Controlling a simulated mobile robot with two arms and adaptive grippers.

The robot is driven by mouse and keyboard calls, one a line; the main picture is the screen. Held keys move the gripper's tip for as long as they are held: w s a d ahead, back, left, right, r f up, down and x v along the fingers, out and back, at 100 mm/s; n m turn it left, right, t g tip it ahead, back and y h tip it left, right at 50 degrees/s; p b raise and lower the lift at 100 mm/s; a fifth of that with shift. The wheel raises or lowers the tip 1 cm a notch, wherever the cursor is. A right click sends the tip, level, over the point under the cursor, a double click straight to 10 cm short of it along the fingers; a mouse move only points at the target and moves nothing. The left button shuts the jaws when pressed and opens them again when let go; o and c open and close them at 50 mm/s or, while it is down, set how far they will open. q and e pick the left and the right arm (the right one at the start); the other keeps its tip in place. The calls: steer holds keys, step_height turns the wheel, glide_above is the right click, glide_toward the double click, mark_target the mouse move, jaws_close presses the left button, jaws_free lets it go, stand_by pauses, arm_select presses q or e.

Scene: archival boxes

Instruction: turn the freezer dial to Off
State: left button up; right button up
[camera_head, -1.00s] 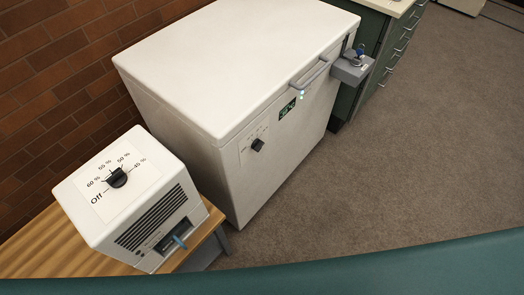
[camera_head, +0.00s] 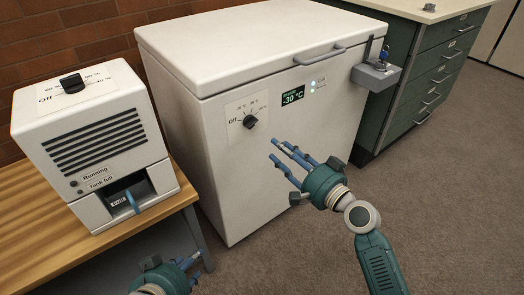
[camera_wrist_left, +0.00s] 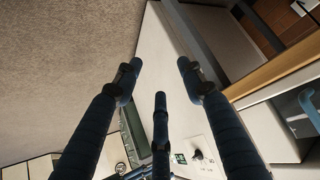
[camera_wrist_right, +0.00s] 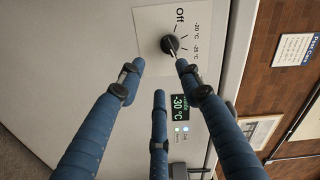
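The white chest freezer (camera_head: 190,130) stands at the middle. Its black dial (camera_head: 250,121) is on a pale panel on the front, with "Off" at its left and temperature marks around its upper right. The freezer display (camera_head: 293,97) reads -30 °C. In the right wrist view the dial (camera_wrist_right: 170,44) lies beyond the fingertips, and its pale pointer line is turned away from "Off". My right gripper (camera_head: 283,152) is open and empty in front of the freezer, below and right of the dial. My left gripper (camera_head: 192,262) is low by the table; in its wrist view its fingers (camera_wrist_left: 160,80) are spread and empty.
A white dehumidifier (camera_head: 100,140) with its own black dial stands on a wooden table (camera_head: 60,240) at left. A grey lock box (camera_head: 375,75) juts from the freezer's right side. Green drawers (camera_head: 430,60) stand at right. The carpet in front is clear.

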mark_target(251, 123)
arm_select(q)
steer(key=w+d+r+t+h+b, duration=0.1)
steer(key=w+d+r+t, duration=0.1)
steer(key=w+r+t, duration=0.2)
step_height(251, 123, up, 3)
steer(key=shift+w+d+r, duration=0.15)
steer(key=shift+w+d, duration=0.05)
steer(key=shift+w, duration=0.75)
arm_select(e)
steer(key=shift+y, duration=0.3)
steer(key=x, duration=0.3)
steer(key=r+x, duration=0.1)
steer(key=x, duration=0.6)
steer(key=shift+w+a+r, duration=0.15)
steer(key=shift+w+a, duration=0.05)
steer(key=shift+a, duration=0.2)
jaws_close()
